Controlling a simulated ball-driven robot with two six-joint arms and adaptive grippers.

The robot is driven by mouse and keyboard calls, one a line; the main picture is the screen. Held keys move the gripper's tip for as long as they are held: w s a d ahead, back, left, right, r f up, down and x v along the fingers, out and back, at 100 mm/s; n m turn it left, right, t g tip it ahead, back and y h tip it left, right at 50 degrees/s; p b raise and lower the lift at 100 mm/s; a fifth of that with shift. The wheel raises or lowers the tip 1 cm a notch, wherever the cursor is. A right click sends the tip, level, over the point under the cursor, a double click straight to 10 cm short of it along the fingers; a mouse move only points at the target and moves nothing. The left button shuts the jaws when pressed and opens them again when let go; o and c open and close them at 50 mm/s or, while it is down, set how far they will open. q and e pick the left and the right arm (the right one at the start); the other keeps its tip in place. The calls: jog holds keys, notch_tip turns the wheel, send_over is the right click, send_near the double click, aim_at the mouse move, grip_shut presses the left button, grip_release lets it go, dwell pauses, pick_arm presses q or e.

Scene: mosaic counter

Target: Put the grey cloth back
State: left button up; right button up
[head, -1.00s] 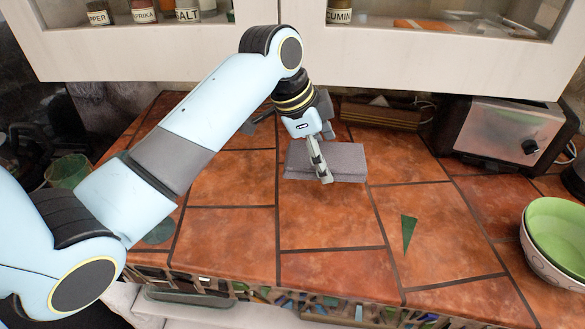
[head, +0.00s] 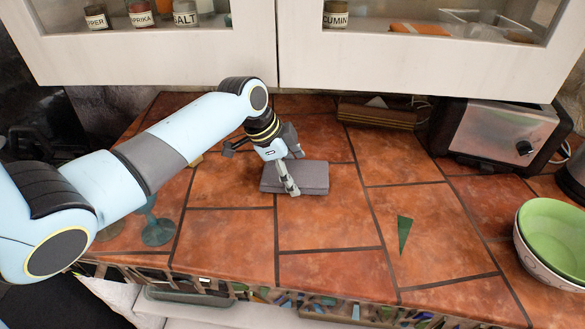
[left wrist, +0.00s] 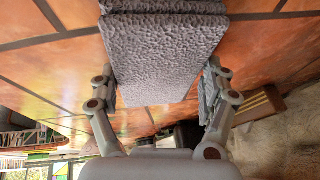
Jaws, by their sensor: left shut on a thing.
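The grey cloth (head: 313,177) is a folded, flat block over the tiled counter in the head view. My left gripper (head: 289,188) is shut on its left part, with one finger showing across the cloth's near side. In the left wrist view the cloth (left wrist: 165,55) fills the space between the two fingers of the left gripper (left wrist: 160,98). I cannot tell whether the cloth touches the counter or is held just above it. My right gripper is not in view.
A toaster (head: 497,133) and green-lined bowls (head: 555,240) stand at the right. A green shard (head: 404,234) lies on the counter (head: 330,235). A teal glass (head: 156,230) is near my left arm. A wooden rack (head: 377,113) is at the back, beneath the wall cabinets (head: 400,65).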

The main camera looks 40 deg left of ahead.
pick_arm(q)
jog(key=shift+f, duration=0.15)
jog(key=o, duration=0.9)
jog(key=shift+o, duration=0.2)
jog(key=shift+r, duration=0.3)
jog(key=v, duration=1.1)
jog(key=shift+r, duration=0.4)
jog(key=shift+s, duration=0.15)
